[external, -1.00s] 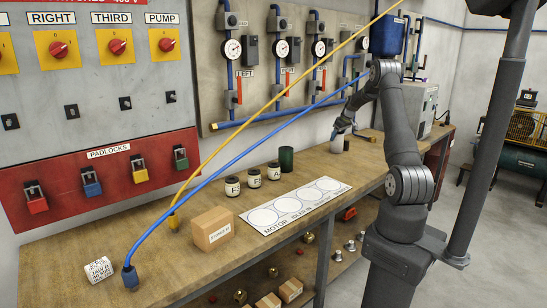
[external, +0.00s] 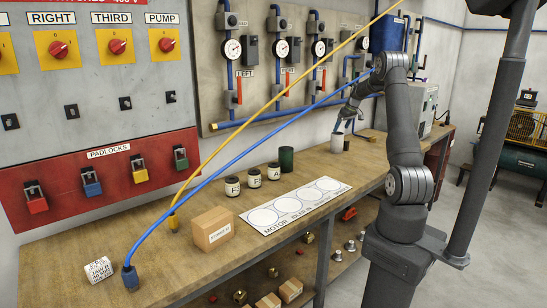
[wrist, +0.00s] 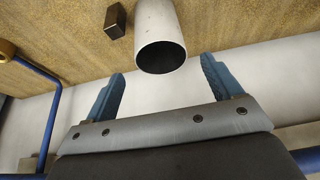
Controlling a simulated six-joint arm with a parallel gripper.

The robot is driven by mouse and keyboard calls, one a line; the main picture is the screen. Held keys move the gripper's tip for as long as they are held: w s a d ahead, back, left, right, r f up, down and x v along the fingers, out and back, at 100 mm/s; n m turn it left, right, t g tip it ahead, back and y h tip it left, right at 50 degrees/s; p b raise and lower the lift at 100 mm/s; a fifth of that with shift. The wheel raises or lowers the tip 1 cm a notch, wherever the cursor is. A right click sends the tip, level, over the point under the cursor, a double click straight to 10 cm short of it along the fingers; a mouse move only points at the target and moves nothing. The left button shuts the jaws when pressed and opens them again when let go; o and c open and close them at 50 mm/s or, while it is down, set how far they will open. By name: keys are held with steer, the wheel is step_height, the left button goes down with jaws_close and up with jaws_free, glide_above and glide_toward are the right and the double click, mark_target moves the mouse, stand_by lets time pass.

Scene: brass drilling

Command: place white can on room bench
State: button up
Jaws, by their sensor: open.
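The white can (external: 337,143) stands upright on the wooden bench (external: 130,240), toward its far end. In the wrist view the white can (wrist: 160,30) shows its dark open end and stands ahead of the two blue fingertips, roughly between their lines. My gripper (external: 347,122) is above the can in the external view. In the wrist view my gripper (wrist: 162,80) is open, with nothing between its fingers. The can looks apart from both fingers.
A small dark block (wrist: 115,20) lies beside the can.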

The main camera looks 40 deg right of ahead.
mark_target(337, 136)
steer(key=v, duration=0.5)
steer(key=shift+r, duration=0.25)
steer(key=x, duration=1.2)
steer(key=shift+f, duration=0.3)
steer(key=shift+s+r, duration=0.1)
steer(key=shift+r, duration=2.05)
